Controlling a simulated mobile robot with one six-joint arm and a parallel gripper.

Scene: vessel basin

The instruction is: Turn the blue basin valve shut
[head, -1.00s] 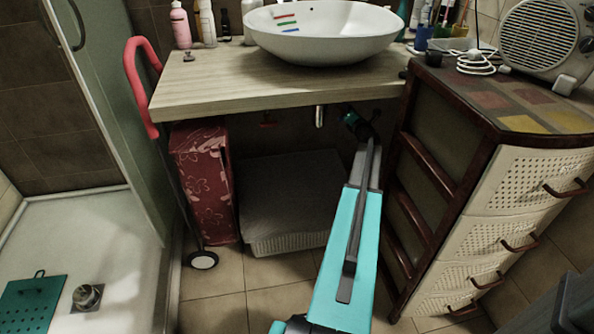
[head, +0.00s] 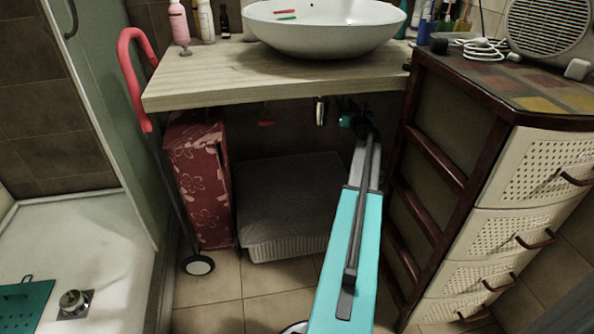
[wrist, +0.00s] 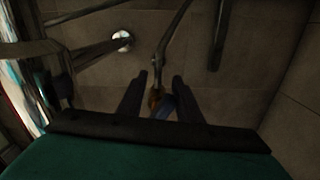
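My gripper (wrist: 160,78) reaches under the wooden counter, below and to the right of the white basin (head: 325,30). In the wrist view its two dark fingers stand apart, so it is open. A small bluish piece (wrist: 166,104), probably the blue valve, shows low between the fingers, beside a brass-coloured fitting (wrist: 154,100) on a thin pipe. I cannot tell whether a finger touches it or which way its handle is turned. In the head view my arm and wrist hide the blue valve.
A red valve handle (head: 266,121) and a chrome drain pipe (head: 320,111) hang under the counter (head: 200,85) to the left. A drawer cabinet (head: 455,150) stands close on the right. A red patterned box (head: 197,180) and a pale laundry bin (head: 285,205) stand below.

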